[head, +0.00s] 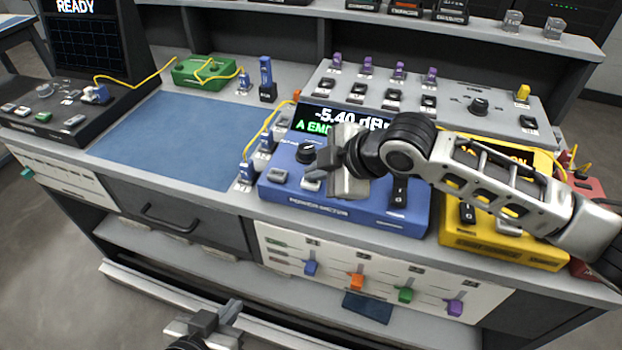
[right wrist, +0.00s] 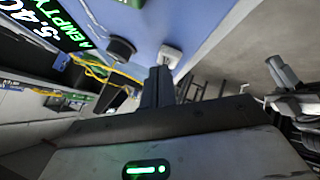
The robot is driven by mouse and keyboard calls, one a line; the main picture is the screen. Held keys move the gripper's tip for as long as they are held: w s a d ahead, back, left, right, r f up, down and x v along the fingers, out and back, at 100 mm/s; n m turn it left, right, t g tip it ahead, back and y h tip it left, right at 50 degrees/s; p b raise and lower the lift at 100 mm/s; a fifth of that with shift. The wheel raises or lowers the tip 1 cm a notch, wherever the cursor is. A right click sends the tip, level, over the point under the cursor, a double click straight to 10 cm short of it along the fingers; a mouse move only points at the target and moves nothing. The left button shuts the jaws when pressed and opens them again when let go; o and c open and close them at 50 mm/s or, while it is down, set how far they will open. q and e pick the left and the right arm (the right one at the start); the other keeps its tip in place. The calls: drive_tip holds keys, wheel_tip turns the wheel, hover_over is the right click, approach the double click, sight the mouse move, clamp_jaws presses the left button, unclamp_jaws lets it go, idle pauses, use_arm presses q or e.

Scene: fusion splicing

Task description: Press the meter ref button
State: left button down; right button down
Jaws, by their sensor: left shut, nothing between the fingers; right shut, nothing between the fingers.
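The blue power meter (head: 345,208) stands on the bench, its display (head: 318,116) reading -5.40 dBm with green text below. Its front panel has a black knob (head: 305,152), a pale button (head: 279,176) at the left and another pale button (head: 311,185) under my right fingertips. The button labels are too small to read. My right gripper (head: 318,175) is shut and empty over that second button. In the right wrist view, the fingertips (right wrist: 160,72) overlap the edge of a pale button (right wrist: 172,54); I cannot tell if they touch. My left gripper (head: 213,322) is shut and empty, low before the bench.
A yellow device (head: 500,240) stands right of the meter, under my right arm. A blue mat (head: 175,138) lies clear at the left. Yellow fibre runs to blue connectors (head: 246,172) beside the meter. A switch panel (head: 450,100) stands behind. A drawer (head: 180,215) is below.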

sight(317, 184)
drive_tip(key=shift+f, duration=0.35)
idle(0.5)
drive_tip(key=shift+r+p, duration=0.9)
drive_tip(key=shift+p, duration=0.2)
wheel_tip(317, 184, up, 5)
drive_tip(key=p, duration=0.5)
drive_tip(key=shift+r+p, duration=0.1)
drive_tip(key=shift+p, duration=0.2)
